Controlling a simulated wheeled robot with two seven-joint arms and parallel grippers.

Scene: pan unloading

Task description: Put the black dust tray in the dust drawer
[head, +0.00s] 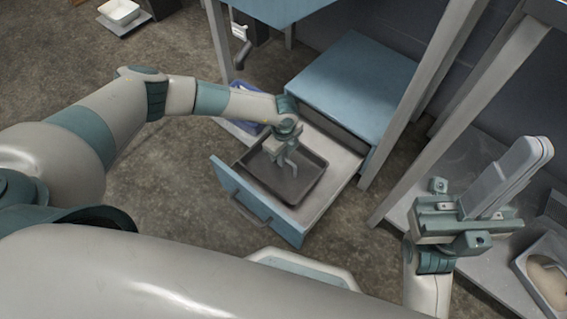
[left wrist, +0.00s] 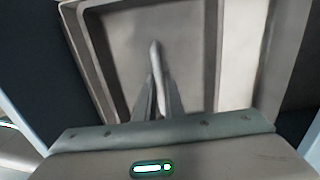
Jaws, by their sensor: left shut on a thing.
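The dust drawer (head: 343,155) is pulled open from the blue cabinet (head: 352,85), with its blue front panel and handle toward me. The black dust tray (head: 312,192) lies inside the drawer in the head view and looks about level; whether it rests fully on the drawer floor I cannot tell. My left gripper (head: 287,166) reaches down over the tray's middle. In the left wrist view the tray (left wrist: 200,50) fills the upper part, and the fingertips (left wrist: 157,95) are shut on its pale upright handle (left wrist: 155,60). My right gripper (head: 468,220) is at the right, away from the drawer; its jaws are unclear.
A long grey object (head: 512,175) shows by my right gripper; whether it is held I cannot tell. Grey posts (head: 430,80) stand right of the cabinet. A blue item (head: 245,122) lies left of the drawer.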

